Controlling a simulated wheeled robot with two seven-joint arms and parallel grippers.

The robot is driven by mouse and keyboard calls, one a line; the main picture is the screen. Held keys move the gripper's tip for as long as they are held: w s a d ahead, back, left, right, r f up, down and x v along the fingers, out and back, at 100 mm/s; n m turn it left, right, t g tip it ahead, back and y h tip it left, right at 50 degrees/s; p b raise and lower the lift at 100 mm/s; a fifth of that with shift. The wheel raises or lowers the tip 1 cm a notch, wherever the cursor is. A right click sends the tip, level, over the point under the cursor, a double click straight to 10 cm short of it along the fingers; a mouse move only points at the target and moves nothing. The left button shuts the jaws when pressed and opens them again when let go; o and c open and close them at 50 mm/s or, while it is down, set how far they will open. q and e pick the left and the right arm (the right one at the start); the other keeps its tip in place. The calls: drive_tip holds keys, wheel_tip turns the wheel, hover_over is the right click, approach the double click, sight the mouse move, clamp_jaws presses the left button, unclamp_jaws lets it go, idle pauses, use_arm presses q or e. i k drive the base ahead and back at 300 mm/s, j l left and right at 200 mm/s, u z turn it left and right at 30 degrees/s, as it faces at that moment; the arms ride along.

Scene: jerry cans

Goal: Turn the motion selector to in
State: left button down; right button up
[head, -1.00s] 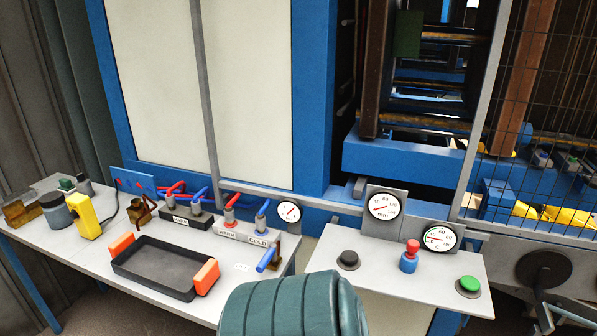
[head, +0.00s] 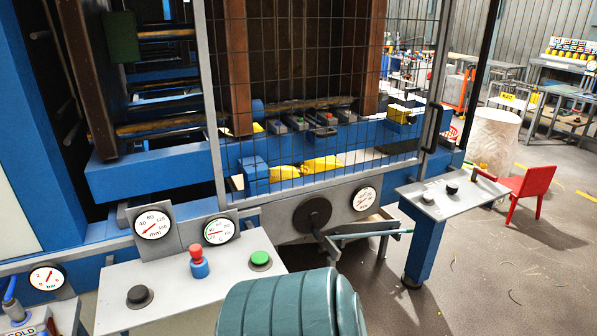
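No label reading motion selector or "in" can be read, so I cannot tell which control it is. A black knob (head: 139,296) sits on the near grey control table, left of a red-topped blue button (head: 198,263) and a green button (head: 260,260). On the smaller grey panel (head: 468,192) at right are a dark knob (head: 452,188) and another small dark control (head: 428,198); their settings are too small to read. Neither of my grippers shows in the head view.
Dial gauges (head: 153,224) stand behind the near table. A wire-mesh guard (head: 300,90) fronts the blue press. A black handwheel (head: 312,213) and a grey bar lie between the two panels. A red chair (head: 528,190) stands at right; the floor (head: 440,285) in front is mostly clear.

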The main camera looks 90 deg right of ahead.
sight(450, 188)
drive_tip(key=z, duration=3.8)
drive_tip(key=i+l+u, duration=0.1)
drive_tip(key=i+l, duration=0.15)
drive_tip(key=i+l+u, duration=0.1)
drive_tip(key=i+l, duration=0.15)
drive_tip(key=l, duration=0.15)
drive_tip(key=i+l, duration=0.2)
drive_tip(key=l, duration=0.15)
drive_tip(key=i+l+u, duration=0.15)
drive_tip(key=l, duration=0.2)
drive_tip(key=i+l+u, duration=0.1)
drive_tip(key=i+l, duration=0.15)
drive_tip(key=l, duration=0.15)
drive_tip(key=i+l+u, duration=0.1)
drive_tip(key=l, duration=0.3)
drive_tip(key=i+l+u, duration=0.1)
drive_tip(key=i+l, duration=0.2)
drive_tip(key=l, duration=0.1)
